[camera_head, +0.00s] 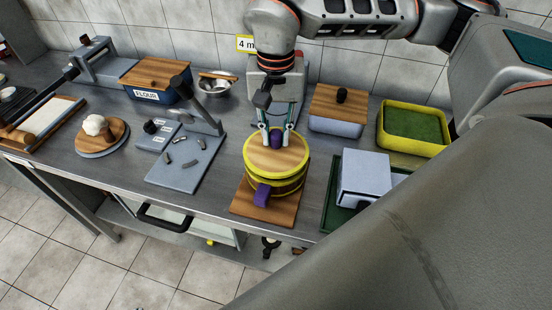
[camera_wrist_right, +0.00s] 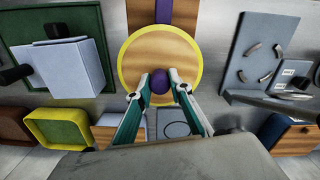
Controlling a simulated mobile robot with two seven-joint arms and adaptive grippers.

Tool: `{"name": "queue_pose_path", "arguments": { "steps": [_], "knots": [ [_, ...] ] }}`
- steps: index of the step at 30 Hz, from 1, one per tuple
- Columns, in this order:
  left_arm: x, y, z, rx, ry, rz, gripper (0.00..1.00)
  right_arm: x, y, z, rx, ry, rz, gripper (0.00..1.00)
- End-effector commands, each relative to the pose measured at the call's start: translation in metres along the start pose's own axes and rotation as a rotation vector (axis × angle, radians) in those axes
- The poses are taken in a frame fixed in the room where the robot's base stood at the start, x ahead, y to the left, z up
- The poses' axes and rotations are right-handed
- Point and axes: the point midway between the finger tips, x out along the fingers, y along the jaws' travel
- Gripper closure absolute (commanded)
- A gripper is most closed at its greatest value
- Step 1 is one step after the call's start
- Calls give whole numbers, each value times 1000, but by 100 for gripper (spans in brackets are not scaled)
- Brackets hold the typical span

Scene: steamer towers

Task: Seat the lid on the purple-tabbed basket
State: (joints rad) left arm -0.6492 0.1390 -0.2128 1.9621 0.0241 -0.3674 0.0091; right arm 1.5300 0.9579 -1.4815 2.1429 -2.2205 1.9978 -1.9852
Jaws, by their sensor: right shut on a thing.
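The lid (camera_head: 270,160) is a round wooden disc with a yellow rim and a purple knob (camera_wrist_right: 159,84). My right gripper (camera_head: 276,139) is shut on that knob from above; it also shows in the right wrist view (camera_wrist_right: 160,88). The purple-tabbed basket (camera_head: 287,187) is directly below the lid, with yellow bands and a purple tab (camera_head: 263,195) at its front. The lid looks level and roughly centred over the basket. I cannot tell whether it touches the basket's rim. The basket stands on a wooden board (camera_head: 272,213). My left gripper is not in view.
A blue-grey slab (camera_head: 172,178) with small grey pieces lies to the left. A grey box (camera_head: 364,178) on a green tray (camera_head: 331,212) stands close on the right. A wooden-lidded box (camera_head: 335,126) and a yellow tray (camera_head: 400,150) are behind right.

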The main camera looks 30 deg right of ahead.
Motion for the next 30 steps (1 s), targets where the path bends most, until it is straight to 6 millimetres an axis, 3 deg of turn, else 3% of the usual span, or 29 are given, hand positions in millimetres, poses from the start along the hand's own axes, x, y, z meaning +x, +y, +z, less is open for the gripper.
{"name": "queue_pose_path", "arguments": {
  "steps": [30],
  "knots": [
    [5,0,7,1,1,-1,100,17,0,0,0,0,0,100]
  ]
}}
